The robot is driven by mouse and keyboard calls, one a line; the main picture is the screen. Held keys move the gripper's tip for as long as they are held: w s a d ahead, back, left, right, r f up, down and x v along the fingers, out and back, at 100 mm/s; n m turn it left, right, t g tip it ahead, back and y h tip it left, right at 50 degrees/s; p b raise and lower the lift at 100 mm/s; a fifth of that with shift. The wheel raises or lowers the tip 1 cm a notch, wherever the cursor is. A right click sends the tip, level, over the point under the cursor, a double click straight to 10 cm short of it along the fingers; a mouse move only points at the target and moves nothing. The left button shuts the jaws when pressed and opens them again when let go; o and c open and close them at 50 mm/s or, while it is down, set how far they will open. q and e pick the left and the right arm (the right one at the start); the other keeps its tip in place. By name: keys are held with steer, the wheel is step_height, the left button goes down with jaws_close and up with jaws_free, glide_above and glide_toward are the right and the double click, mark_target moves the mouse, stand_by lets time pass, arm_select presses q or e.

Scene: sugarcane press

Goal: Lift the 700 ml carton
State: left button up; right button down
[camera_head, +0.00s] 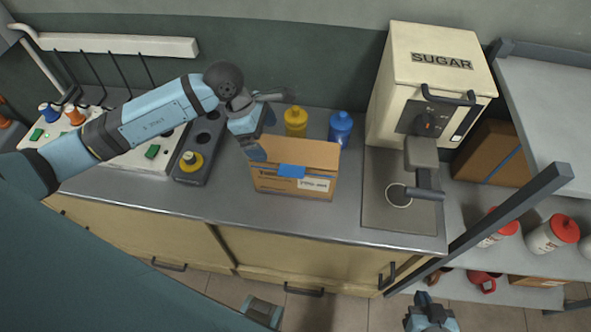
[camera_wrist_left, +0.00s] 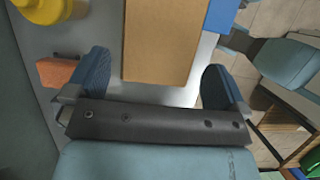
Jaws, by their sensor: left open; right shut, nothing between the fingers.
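The carton (camera_head: 290,187) is a brown cardboard box with a blue tape strip and a white label, standing on the grey counter; the label's print is too small to read surely. It also shows in the left wrist view (camera_wrist_left: 163,40). My left gripper (camera_head: 259,136) is at the carton's left end. In the left wrist view the open left gripper (camera_wrist_left: 157,82) has one finger on either side of the carton's near end, with a narrow gap visible beside the left-hand finger. My right gripper (camera_head: 431,318) is low at the bottom edge, away from the carton, shut and empty.
A yellow bottle (camera_head: 296,121) and a blue bottle (camera_head: 340,128) stand just behind the carton. The cream SUGAR machine (camera_head: 433,75) stands to the right. The counter (camera_head: 235,200) in front of the carton is clear.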

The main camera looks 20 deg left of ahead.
mark_target(276, 149)
arm_select(q)
steer(key=shift+d+p+x, duration=0.2)
steer(key=shift+p+x, duration=0.15)
steer(key=shift+x, duration=1.1)
steer(key=shift+d+p+x, duration=0.2)
steer(key=shift+p+x, duration=0.15)
steer(key=shift+x, duration=1.1)
steer(key=shift+r, duration=0.2)
steer(key=c, duration=0.6)
steer(key=shift+c, duration=0.5)
steer(key=shift+r, duration=0.15)
